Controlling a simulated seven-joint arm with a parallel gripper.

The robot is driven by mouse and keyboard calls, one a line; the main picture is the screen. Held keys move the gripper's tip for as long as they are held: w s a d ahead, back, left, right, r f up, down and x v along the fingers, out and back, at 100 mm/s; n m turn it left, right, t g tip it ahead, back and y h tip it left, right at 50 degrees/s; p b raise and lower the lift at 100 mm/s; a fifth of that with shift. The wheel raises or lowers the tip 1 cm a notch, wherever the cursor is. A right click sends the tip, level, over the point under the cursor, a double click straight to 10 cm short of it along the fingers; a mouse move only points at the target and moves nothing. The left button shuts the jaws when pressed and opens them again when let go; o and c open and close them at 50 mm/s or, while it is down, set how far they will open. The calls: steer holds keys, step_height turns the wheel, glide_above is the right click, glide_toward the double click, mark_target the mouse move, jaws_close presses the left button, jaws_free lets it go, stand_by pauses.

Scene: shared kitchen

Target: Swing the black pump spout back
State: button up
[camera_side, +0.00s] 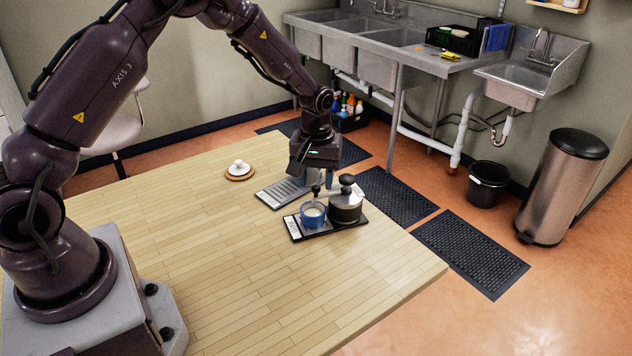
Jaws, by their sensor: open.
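A squat dark metal pot (345,207) with a black knob on top (346,180) stands on a black tray (318,234) near the right part of the table. A small black spout-like piece (316,191) shows to its left, above a blue cup (312,217) with pale contents. Whether this piece joins the pot is too small to tell. My gripper (322,184) points down just behind the cup and pot, with its fingers apart and nothing seen between them. Its fingertips are partly hidden, and contact with the spout cannot be told.
A grey slatted tray (280,194) lies left of the black tray, close under my gripper. The front and left of the wooden table (200,250) are clear.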

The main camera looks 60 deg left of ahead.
steer(key=shift+f, duration=0.7)
jaws_close()
steer(key=shift+d, duration=0.1)
steer(key=w+d+n, duration=0.3)
steer(key=d+n, duration=0.4)
steer(key=n, duration=0.8)
steer(key=shift+w+d, duration=0.2)
steer(key=shift+d, duration=0.1)
